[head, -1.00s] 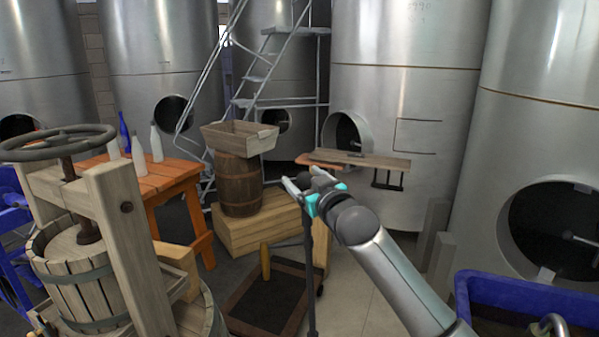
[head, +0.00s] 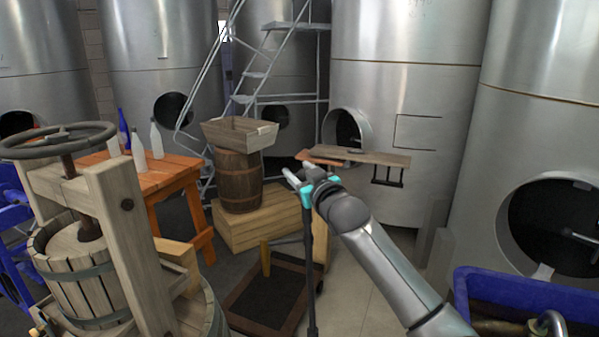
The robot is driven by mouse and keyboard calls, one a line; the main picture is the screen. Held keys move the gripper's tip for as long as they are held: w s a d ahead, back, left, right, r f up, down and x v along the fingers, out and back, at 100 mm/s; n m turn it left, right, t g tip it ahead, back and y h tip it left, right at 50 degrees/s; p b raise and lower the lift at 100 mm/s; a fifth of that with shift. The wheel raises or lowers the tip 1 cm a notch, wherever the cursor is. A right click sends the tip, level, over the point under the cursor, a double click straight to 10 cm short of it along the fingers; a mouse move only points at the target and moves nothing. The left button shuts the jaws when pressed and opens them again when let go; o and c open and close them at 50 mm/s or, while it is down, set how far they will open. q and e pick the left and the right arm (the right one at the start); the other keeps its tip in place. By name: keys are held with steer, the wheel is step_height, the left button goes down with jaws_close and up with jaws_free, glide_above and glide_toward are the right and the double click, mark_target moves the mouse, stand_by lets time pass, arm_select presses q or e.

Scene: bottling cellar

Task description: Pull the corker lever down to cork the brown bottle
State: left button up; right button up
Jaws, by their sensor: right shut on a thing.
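My right gripper (head: 299,178) is near the middle of the head view, with its arm coming in from the lower right. It is shut on what looks like the corker lever; the grip itself is small and partly covered by the jaws. A thin dark upright rod (head: 309,265) runs down just below the gripper; I cannot tell whether it belongs to the lever or to a stand. I cannot make out the brown bottle or the corker's head. My left gripper is not in view.
A wooden press (head: 125,225) stands at the left front. Behind it, an orange table (head: 165,180) carries several bottles. A barrel (head: 238,183) with a wooden tray (head: 240,134) stands on a crate (head: 255,220). A blue bin (head: 520,290) is at the lower right.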

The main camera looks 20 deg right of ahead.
jaws_close()
stand_by(0.9)
